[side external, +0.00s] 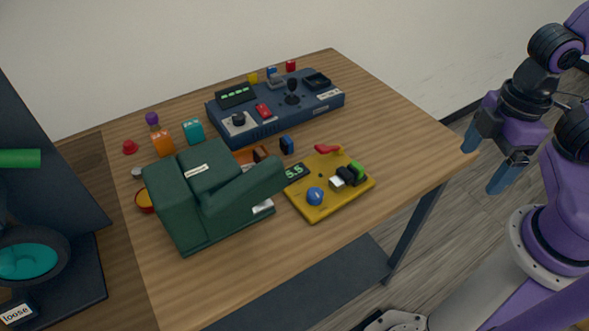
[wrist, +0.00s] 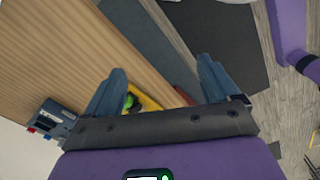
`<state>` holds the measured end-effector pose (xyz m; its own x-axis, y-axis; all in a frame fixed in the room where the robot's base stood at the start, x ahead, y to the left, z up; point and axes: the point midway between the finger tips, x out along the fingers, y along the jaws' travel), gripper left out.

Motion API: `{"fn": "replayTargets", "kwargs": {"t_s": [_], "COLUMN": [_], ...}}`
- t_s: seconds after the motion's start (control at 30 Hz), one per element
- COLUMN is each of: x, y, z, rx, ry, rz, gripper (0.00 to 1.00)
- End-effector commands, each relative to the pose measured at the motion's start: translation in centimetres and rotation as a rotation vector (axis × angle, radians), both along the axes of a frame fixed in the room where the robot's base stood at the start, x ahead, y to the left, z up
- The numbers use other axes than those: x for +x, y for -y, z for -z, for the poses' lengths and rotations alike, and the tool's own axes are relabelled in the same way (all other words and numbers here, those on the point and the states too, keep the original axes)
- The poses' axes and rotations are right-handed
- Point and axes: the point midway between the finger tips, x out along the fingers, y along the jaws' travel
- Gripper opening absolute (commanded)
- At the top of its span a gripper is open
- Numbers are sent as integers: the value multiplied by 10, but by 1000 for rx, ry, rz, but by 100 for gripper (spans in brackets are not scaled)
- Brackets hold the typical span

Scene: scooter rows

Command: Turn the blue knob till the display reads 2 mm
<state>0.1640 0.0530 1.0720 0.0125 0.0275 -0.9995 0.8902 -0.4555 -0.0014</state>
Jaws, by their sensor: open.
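The blue knob (side external: 315,196) sits on a yellow board (side external: 325,210) near the front edge of the table. A small dark display (side external: 296,172) with green digits is at the board's left; it seems to read 5.5. My gripper (side external: 487,160) is open and empty, off the table's right edge and well apart from the knob. In the wrist view my gripper (wrist: 163,66) shows two spread blue fingers. Part of the yellow board (wrist: 147,103) shows between them, with the knob not distinguishable.
A dark green machine (side external: 210,195) stands left of the board, its arm close to the display. A navy control box (side external: 275,122) lies behind. The table's right side is clear.

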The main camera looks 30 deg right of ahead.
Motion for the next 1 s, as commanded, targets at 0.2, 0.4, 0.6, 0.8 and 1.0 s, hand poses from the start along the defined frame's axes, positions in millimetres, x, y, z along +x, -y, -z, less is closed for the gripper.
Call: {"fn": "replayTargets", "kwargs": {"t_s": [0.2,0.4,0.6,0.8,1.0], "x": [1,28,86,141,177], "y": [-1,-33,-98,-159,-196], "z": [0,-11,-28,-36,-38], "rx": [0,-6,-18,-27,-32], "ry": [0,2,3,1,-1], "rz": [-4,-125,-392,-659,-836], "gripper": [62,61,61,61,61]}}
